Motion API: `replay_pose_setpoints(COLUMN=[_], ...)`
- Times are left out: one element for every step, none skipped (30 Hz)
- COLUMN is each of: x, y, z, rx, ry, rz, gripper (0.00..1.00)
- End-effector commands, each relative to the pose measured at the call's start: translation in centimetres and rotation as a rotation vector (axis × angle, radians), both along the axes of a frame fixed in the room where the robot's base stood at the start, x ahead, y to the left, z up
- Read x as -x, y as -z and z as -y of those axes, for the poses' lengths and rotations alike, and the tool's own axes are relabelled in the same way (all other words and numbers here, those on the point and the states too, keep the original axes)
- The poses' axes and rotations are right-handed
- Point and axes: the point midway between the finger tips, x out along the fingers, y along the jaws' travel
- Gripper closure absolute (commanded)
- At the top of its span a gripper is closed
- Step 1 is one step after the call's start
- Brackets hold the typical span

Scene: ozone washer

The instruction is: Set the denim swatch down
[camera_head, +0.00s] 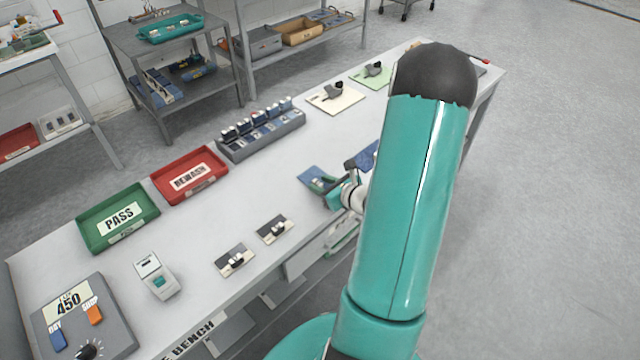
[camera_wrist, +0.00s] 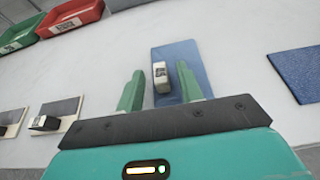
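A blue denim swatch (camera_head: 311,174) lies on the white bench (camera_head: 200,222), beside my gripper (camera_head: 327,188). In the wrist view the swatch (camera_wrist: 190,55) appears flat on the bench top, with a pale block with a dark face (camera_wrist: 161,77) on it. My gripper (camera_wrist: 160,70) has its two green fingers apart, one on each side of the block, with a visible gap to both. A second denim swatch (camera_wrist: 300,72) lies to the right; my arm hides most of it in the head view.
A green PASS tray (camera_head: 118,217), a red REWASH tray (camera_head: 190,175) and a grey rack (camera_head: 262,134) line the bench's back edge. Two small dark swatches with clips (camera_head: 236,260) lie front left. A grey control box (camera_head: 82,318) stands at the near left.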

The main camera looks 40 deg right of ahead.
Motion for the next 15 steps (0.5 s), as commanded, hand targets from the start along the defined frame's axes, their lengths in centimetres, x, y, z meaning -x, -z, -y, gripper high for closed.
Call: replay_pose_setpoints(x=[0.9,1.4,2.2,2.8,3.5,4.3,4.9,5.6,6.3,6.9,7.4,8.0,8.4,8.8,9.1], y=[-0.4,-0.7,-1.0,-1.2,-1.5,-1.9,-2.1,-2.4,-2.7,-2.9,-3.1,-3.4,-3.5,-3.7,-3.9], z=[0.1,0.1,0.2,0.2,0.2,0.2,0.2,0.3,0.3,0.3,0.3,0.3,0.4,0.4,0.4], rx=[0.002,0.001,0.001,0.001,0.002,0.002,0.001,0.002,0.001,0.002,0.001,0.001,0.001,0.002,0.001], ry=[0.004,0.004,0.006,0.005,0.005,0.005,0.006,0.005,0.006,0.005,0.005,0.005,0.005,0.004,0.003], rz=[0.001,0.001,0.000,0.000,0.000,0.001,0.001,0.000,0.000,0.001,0.002,0.000,0.000,0.000,0.001], gripper=[0.63,0.63,0.63,0.63,0.63,0.63,0.63,0.63,0.63,0.63,0.63,0.63,0.63,0.63,0.63])
